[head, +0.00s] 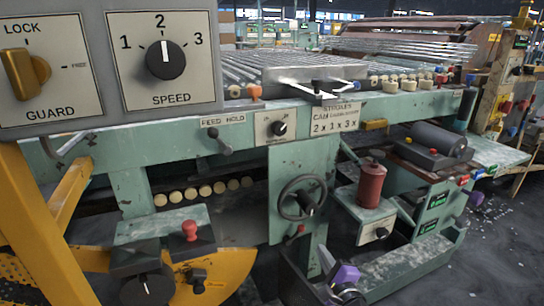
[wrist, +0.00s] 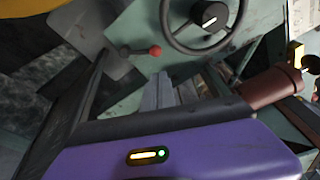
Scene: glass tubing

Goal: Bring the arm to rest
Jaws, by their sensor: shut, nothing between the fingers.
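My gripper (head: 326,258) is low in front of the green machine, below the black handwheel (head: 303,180), with its purple housing behind the fingers. In the wrist view my gripper (wrist: 165,78) shows as two grey fingers close together, shut with nothing held. The handwheel (wrist: 166,22) is above the fingertips there, and a red-knobbed lever (wrist: 155,50) is just beyond them. I cannot tell the exact gap between the fingertips and the machine.
A red-brown cylinder (head: 371,186) stands to the right of the handwheel; it also shows in the wrist view (wrist: 272,88). A yellow guard (head: 225,278) is at lower left. The SPEED panel (head: 164,60) is at upper left. Open dark floor (head: 480,250) lies at right.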

